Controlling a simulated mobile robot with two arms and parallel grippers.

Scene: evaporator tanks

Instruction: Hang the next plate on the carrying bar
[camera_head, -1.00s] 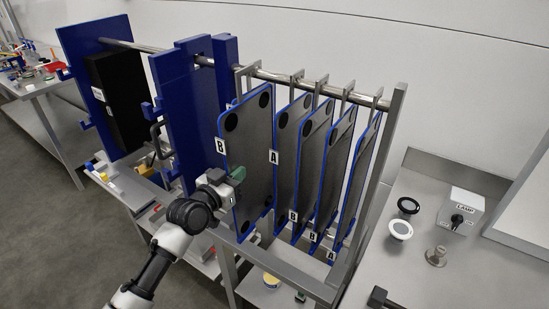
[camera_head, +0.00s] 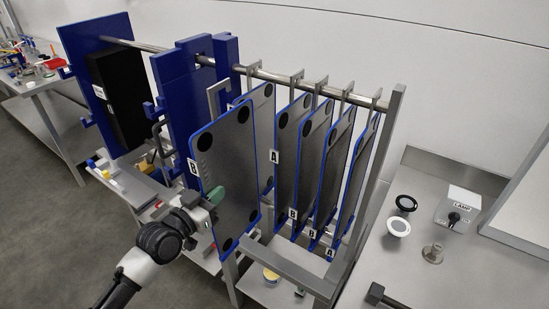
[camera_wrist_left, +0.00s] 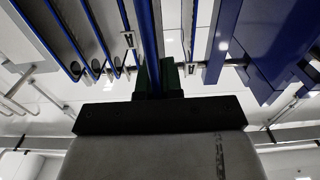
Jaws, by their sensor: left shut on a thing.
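My left gripper (camera_head: 214,196) is shut on the lower left edge of a grey plate (camera_head: 232,160) with blue rim, black corner discs and a "B" label. Its hook (camera_head: 216,92) shows in front of the blue end block, below the bar line and apart from the bar. In the left wrist view, the green fingers (camera_wrist_left: 158,76) clasp the plate's blue edge (camera_wrist_left: 149,40). The steel carrying bar (camera_head: 275,77) bears several other plates, such as one labelled "A" (camera_head: 286,135), hanging by hooks. One hanging plate (camera_head: 264,100) is partly hidden behind the held plate.
Thick blue plates (camera_head: 183,95) and a black block (camera_head: 120,95) stand left along the bar. A steel frame post (camera_head: 375,175) closes the right end. A bench with a lamp box (camera_head: 459,208) is at right. A low shelf (camera_head: 130,185) holds small items at left.

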